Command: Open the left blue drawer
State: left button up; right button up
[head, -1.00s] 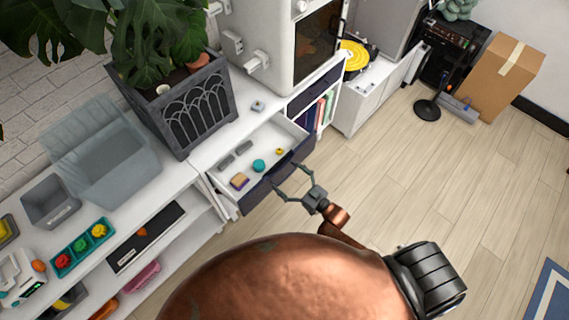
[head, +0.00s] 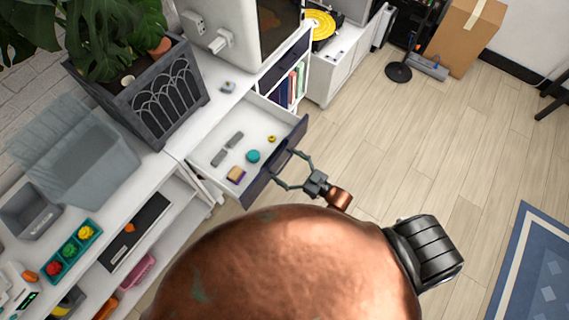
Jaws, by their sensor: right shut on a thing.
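The left blue drawer (head: 262,183) is pulled well out of the white cabinet, its dark blue front facing the floor side. Its white inside shows small items: a teal round thing (head: 253,156), a tan and purple block (head: 236,175), a small yellow thing (head: 271,139) and grey pieces (head: 235,139). My right gripper (head: 284,170) is at the middle of the drawer front, its fingers closed on the handle, which is mostly hidden by the fingers. My left gripper is not in view.
A second blue drawer (head: 290,62) is shut above a shelf of books (head: 290,87). A planter (head: 150,100), a clear bin (head: 85,150) and a teal tray (head: 73,250) stand on the cabinet top.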

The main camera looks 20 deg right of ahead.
jog(key=o, duration=1.4)
jog(key=shift+d, duration=0.1)
jog(key=v, duration=1.2)
jog(key=s+d+f+m+g+h, duration=0.1)
jog(key=d+f+h, duration=0.25)
jog(key=f, duration=0.45)
jog(key=s+d+f+m+g+h, duration=0.15)
jog(key=d+f, duration=0.25)
jog(key=f, duration=0.5)
jog(key=s+d+f+m+g+h, duration=0.1)
jog(key=s+d+f+g+h, duration=0.3)
jog(key=s+f, duration=0.8)
jog(key=s+a+f+m+g, duration=0.1)
jog(key=s+f+g, duration=0.3)
jog(key=s+f, duration=0.3)
jog(key=s+a+f+m+g+h, duration=0.1)
jog(key=s+f+g, duration=0.3)
jog(key=s, duration=1.1)
notch_tip(320, 180, down, 3)
jog(key=shift+s+a+r, duration=0.1)
jog(key=shift+s+a, duration=0.1)
jog(key=shift+a, duration=0.4)
